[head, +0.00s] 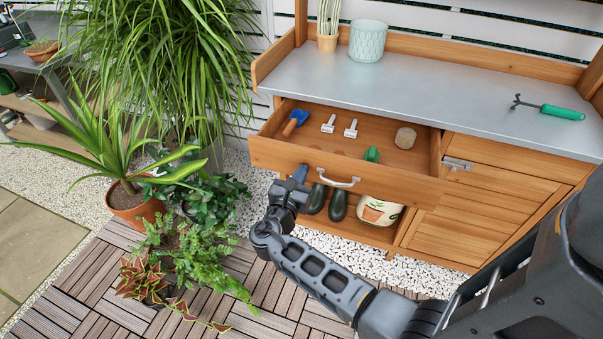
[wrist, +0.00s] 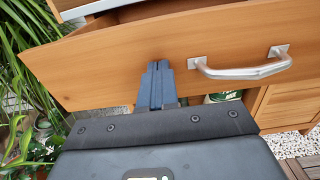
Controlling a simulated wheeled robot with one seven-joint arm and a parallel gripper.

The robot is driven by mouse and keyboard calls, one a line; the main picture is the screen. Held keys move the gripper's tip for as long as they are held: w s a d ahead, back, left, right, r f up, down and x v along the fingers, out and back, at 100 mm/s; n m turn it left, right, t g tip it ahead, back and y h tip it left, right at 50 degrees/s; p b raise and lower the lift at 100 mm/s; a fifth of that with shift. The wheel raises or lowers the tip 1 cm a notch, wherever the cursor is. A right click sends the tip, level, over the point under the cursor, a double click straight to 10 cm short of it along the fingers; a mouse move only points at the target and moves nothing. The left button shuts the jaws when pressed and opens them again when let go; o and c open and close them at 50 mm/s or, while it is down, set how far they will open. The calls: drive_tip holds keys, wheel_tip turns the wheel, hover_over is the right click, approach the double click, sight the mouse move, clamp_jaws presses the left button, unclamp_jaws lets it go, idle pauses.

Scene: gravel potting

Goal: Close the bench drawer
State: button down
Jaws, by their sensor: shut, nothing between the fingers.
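The bench drawer (head: 345,171) is pulled open from the wooden potting bench, with its inside in view. Its wooden front also fills the upper part of the wrist view (wrist: 120,58). The silver drawer handle (head: 338,181) is on the front; in the wrist view the handle (wrist: 240,69) is right of my gripper. My gripper (head: 301,172) is shut and empty, with its fingertips at the drawer front, left of the handle. In the wrist view the gripper (wrist: 157,66) overlaps the drawer front; I cannot tell whether it touches.
The drawer holds a blue-headed tool (head: 295,122), white clips, a tan pot (head: 405,138) and a green item (head: 372,154). Boots (head: 338,205) and a bag (head: 380,211) stand on the shelf below. Potted plants (head: 130,200) stand to the left. A green-handled rake (head: 562,112) lies on the benchtop.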

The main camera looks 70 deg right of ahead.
sight(328, 125)
drive_tip(key=shift+d, duration=0.15)
drive_tip(key=d+b, duration=0.2)
drive_tip(key=d, duration=0.6)
drive_tip(key=w+d+b, duration=0.1)
drive_tip(key=d+b, duration=0.1)
drive_tip(key=d, duration=0.6)
drive_tip(key=w+d+b, duration=0.1)
drive_tip(key=d+b, duration=0.2)
drive_tip(key=d, duration=0.5)
drive_tip(key=shift+f, duration=0.1)
drive_tip(key=shift+d+r, duration=0.3)
drive_tip(key=shift+d, duration=0.05)
drive_tip(key=shift+s, duration=0.1)
